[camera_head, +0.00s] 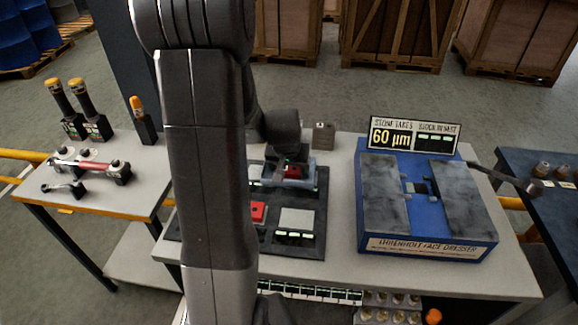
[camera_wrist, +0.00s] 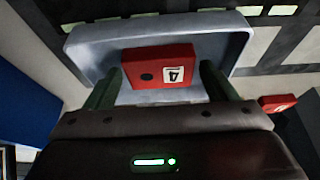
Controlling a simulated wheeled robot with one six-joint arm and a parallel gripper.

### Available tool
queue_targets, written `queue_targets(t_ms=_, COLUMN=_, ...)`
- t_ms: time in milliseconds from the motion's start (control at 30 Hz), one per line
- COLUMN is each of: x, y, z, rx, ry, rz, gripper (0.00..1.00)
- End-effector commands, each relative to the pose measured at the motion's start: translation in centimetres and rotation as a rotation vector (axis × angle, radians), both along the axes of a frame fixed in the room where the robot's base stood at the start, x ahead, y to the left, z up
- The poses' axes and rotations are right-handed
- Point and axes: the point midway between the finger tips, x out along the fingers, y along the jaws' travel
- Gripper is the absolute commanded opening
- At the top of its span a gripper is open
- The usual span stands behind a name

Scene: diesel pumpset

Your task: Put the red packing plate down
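A red packing plate with a black dot and a white "4" label (camera_wrist: 160,67) lies between the fingertips of my gripper (camera_wrist: 161,70) in the wrist view. My arm hides part of this area.
A second red plate (camera_head: 258,212) lies on the black board (camera_head: 312,225), partly hidden by my arm. A grey square pad (camera_head: 297,218) sits beside it. The blue face dresser (camera_head: 430,232) stands to the right. A small grey block (camera_head: 323,136) stands behind the board.

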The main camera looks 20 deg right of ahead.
Motion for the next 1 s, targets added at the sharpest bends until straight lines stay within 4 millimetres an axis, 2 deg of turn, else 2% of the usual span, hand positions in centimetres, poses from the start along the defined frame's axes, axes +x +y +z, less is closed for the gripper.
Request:
queue_targets(t_ms=300, x=0.0, y=0.0, z=0.1, rx=0.0, ry=0.0, rz=0.0, gripper=0.85)
queue_targets(t_ms=467, x=-0.1, y=0.1, z=0.8, rx=-0.001, ry=-0.002, rz=0.0, gripper=0.85)
queue_targets(t_ms=1000, x=-2.9, y=1.8, z=8.8, rx=-0.002, ry=-0.003, rz=0.0, gripper=0.85)
